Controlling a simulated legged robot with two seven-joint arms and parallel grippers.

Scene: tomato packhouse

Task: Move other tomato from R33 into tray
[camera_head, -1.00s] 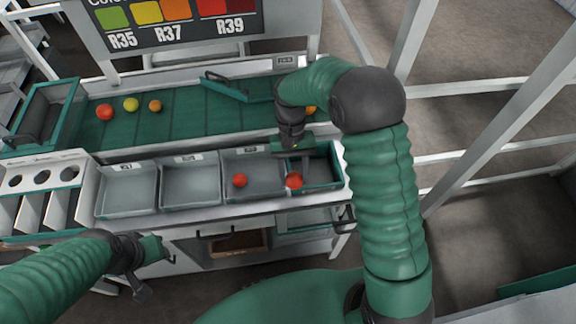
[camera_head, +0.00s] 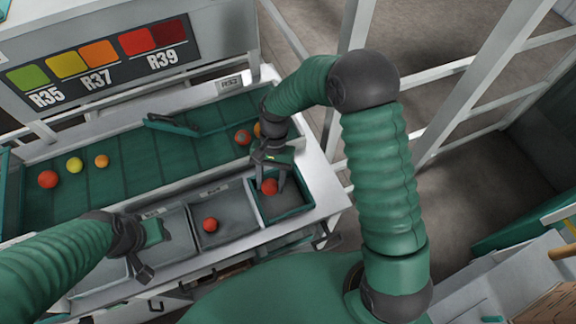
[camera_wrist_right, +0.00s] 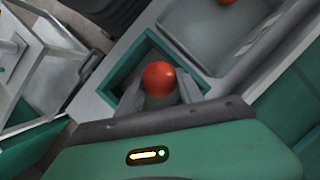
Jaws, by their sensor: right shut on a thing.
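My right gripper (camera_head: 270,184) is shut on a red tomato (camera_head: 270,187). It holds the tomato over the green-rimmed tray (camera_head: 290,212) at the right end of the bin row. In the right wrist view the tomato (camera_wrist_right: 159,79) sits between the two grey fingers, with the tray (camera_wrist_right: 128,72) behind it. I cannot tell whether the tomato touches the tray floor. The R33 label (camera_head: 230,84) is at the belt's right end; a red tomato (camera_head: 243,137) and a partly hidden orange one (camera_head: 258,130) lie below it. My left gripper (camera_head: 148,250) is over the left bins.
Another red tomato (camera_head: 210,225) lies in the grey bin (camera_head: 232,207) left of the tray. Red (camera_head: 48,179), yellow (camera_head: 74,165) and orange (camera_head: 102,161) tomatoes lie on the left of the green belt (camera_head: 130,150). A green diverter bar (camera_head: 172,125) crosses the belt.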

